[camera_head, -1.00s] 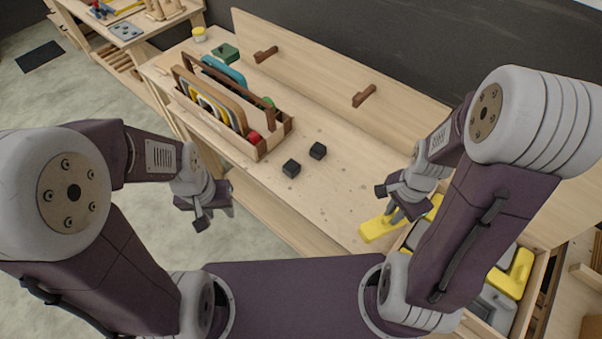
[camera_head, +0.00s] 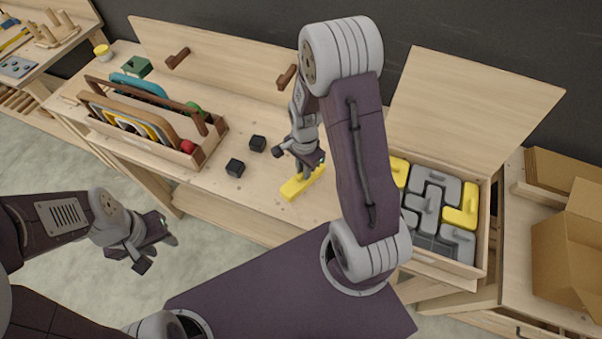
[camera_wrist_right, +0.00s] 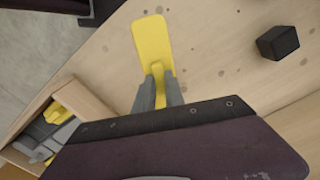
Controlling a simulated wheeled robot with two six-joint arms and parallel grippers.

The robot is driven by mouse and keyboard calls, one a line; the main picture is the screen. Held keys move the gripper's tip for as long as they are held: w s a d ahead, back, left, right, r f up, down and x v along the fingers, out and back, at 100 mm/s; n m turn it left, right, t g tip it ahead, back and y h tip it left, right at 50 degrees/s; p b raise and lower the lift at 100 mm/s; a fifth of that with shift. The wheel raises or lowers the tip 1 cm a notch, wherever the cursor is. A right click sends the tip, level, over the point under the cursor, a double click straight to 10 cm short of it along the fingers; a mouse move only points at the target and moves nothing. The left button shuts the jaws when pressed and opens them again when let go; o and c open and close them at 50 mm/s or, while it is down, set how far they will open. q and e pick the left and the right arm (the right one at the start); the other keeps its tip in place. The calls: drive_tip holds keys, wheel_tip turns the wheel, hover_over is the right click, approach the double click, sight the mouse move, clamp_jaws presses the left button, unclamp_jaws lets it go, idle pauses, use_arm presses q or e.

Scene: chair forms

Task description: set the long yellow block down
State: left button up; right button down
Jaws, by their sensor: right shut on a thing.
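The long yellow block (camera_head: 303,184) is at the bench top, left of the puzzle tray, in the head view. My right gripper (camera_head: 304,168) is shut on it, and in the right wrist view the two grey fingers pinch its raised grip, with the long yellow body (camera_wrist_right: 152,45) reaching out beyond them. The block lies low over the bare wood; I cannot tell whether it touches. My left gripper (camera_head: 147,250) hangs empty over the floor in front of the bench, its fingers apart.
A tray (camera_head: 485,235) of grey and yellow blocks stands right of my right arm. Two black cubes (camera_head: 235,168) (camera_head: 258,143) lie left of the block. A wooden rack (camera_head: 200,155) with boards stands further left. An open cardboard box (camera_head: 570,245) is at far right.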

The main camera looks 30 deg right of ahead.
drive_tip(key=shift+w+a+f, duration=0.15)
drive_tip(key=shift+w+f, duration=0.05)
drive_tip(key=shift+w, duration=0.1)
wheel_tip(320, 180, down, 4)
drive_tip(key=shift+s+r+p, duration=0.15)
drive_tip(key=shift+r+p, duration=0.05)
drive_tip(key=shift+p, duration=0.1)
drive_tip(key=shift+f, duration=0.25)
drive_tip(key=shift+f, duration=0.1)
drive_tip(key=c, duration=1.4)
unclamp_jaws()
